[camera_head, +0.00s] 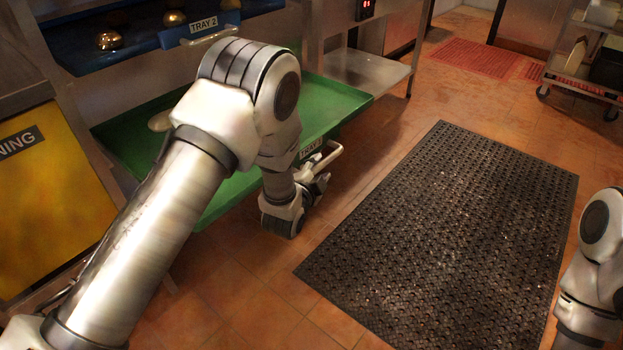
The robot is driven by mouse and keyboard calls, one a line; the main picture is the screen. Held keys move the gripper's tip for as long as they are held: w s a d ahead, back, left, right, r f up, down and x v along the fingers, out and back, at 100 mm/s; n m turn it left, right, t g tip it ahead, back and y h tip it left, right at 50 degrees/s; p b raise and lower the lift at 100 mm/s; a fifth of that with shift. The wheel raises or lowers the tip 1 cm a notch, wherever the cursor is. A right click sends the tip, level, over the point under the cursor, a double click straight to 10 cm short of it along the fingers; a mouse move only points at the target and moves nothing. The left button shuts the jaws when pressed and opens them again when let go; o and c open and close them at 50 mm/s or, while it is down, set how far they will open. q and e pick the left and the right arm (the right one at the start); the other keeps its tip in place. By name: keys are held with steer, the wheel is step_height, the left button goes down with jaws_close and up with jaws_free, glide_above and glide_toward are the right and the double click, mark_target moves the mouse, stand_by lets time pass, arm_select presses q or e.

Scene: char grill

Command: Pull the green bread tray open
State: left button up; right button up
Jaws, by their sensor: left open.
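The green bread tray (335,99) juts out from the rack below the blue tray, with its label and a pale bar handle (330,158) on its front edge. A bun (160,121) on it is partly hidden by my left arm. My left gripper (318,184) is open at the handle, low in front of the tray's front edge. I cannot tell whether its fingers touch the handle. My left arm covers the middle of the tray. Part of my right arm shows at the right edge; its gripper is out of view.
A blue tray (130,52) labelled TRAY 2 holds several buns above. A yellow sign (50,200) stands at left. A black rubber mat (450,230) lies on the tiled floor. A metal shelf (365,72) is behind, and a wheeled cart (580,88) stands at far right.

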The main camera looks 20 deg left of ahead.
arm_select(q)
steer(key=v, duration=0.8)
steer(key=shift+s, duration=0.35)
steer(key=shift+r, duration=0.1)
steer(key=s+a+f+n+g, duration=0.1)
steer(key=s+a+f+g, duration=0.1)
steer(key=s+f, duration=0.3)
steer(key=s+a+f+g, duration=0.1)
steer(key=s+f+g, duration=0.1)
steer(key=f, duration=0.5)
steer(key=s+a+f+n+g, duration=0.1)
steer(key=s+f+n+g, duration=0.45)
steer(key=s, duration=0.75)
steer(key=s+f+n+g, duration=0.5)
steer(key=s+f+g, duration=0.15)
steer(key=s, duration=0.65)
step_height(320, 180, up, 24)
steer(key=p, duration=2.4)
steer(key=shift+n, duration=0.35)
steer(key=shift+a, duration=0.1)
